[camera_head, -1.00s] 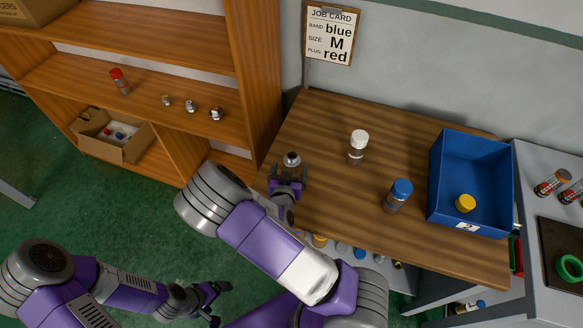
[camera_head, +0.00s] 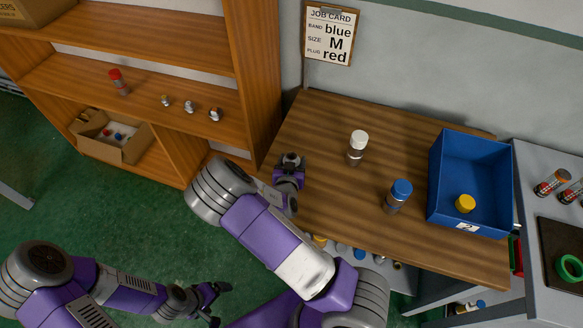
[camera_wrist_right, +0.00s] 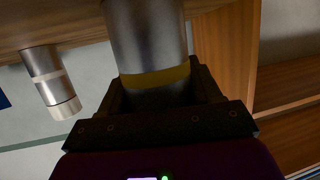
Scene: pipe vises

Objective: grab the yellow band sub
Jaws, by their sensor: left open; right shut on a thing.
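The yellow band sub (camera_wrist_right: 148,45) is a grey metal cylinder with a yellow ring near one end. In the right wrist view it stands between the jaws of my right gripper (camera_wrist_right: 155,95), which is shut on it around the banded end. In the head view my right gripper (camera_head: 290,165) is at the table's left edge, and only a small dark top of the held piece shows there. My left gripper (camera_head: 212,297) is open and empty, low over the green floor at the lower left.
A white-capped cylinder (camera_head: 357,147) and a blue-capped one (camera_head: 398,196) stand on the wooden table (camera_head: 330,200). A blue bin (camera_head: 470,150) holding a yellow-topped piece (camera_head: 465,203) is at the right. The shelf (camera_head: 258,80) is close on the left, with several small pieces.

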